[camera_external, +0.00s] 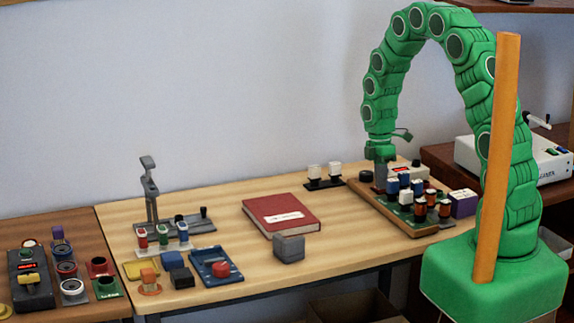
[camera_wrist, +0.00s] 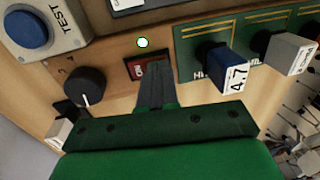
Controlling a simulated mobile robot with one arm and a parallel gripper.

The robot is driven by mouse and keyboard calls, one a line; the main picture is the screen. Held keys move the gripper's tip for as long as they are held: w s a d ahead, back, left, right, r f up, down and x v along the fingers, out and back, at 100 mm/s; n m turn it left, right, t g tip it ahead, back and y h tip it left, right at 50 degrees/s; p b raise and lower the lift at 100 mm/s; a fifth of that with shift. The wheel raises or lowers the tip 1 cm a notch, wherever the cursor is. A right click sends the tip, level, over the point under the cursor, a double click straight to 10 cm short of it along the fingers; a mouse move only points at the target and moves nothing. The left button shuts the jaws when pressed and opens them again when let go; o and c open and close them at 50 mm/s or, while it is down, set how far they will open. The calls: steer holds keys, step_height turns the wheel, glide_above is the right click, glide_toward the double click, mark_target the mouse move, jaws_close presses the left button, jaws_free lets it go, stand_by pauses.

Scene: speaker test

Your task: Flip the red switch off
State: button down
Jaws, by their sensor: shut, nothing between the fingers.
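The red switch (camera_wrist: 136,69) sits in a dark frame on the wooden panel in the wrist view, with partly hidden white lettering on it. My gripper (camera_wrist: 154,63) is shut and empty, its fingertips over the right part of the switch. I cannot tell whether they touch it. In the external view my gripper (camera_external: 381,178) points down at the left back of the wooden panel (camera_external: 388,217). The switch cannot be made out there.
In the wrist view a black knob (camera_wrist: 84,88) and a blue TEST button (camera_wrist: 27,30) are left of the switch. A blue block marked 4.7 (camera_wrist: 232,70) and a grey one (camera_wrist: 289,53) stand up at right. A red book (camera_external: 281,214) lies left of the panel.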

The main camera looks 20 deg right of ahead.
steer(key=shift+f, duration=0.2)
stand_by(0.3)
steer(key=shift+s+d+f+t, duration=0.1)
steer(key=shift+s+f+t, duration=0.05)
steer(key=shift+t, duration=0.15)
steer(key=shift+w, duration=0.85)
steer(key=shift+r, duration=0.3)
step_height(320, 180, up, 14)
steer(key=w, duration=0.2)
steer(key=shift+f, duration=0.2)
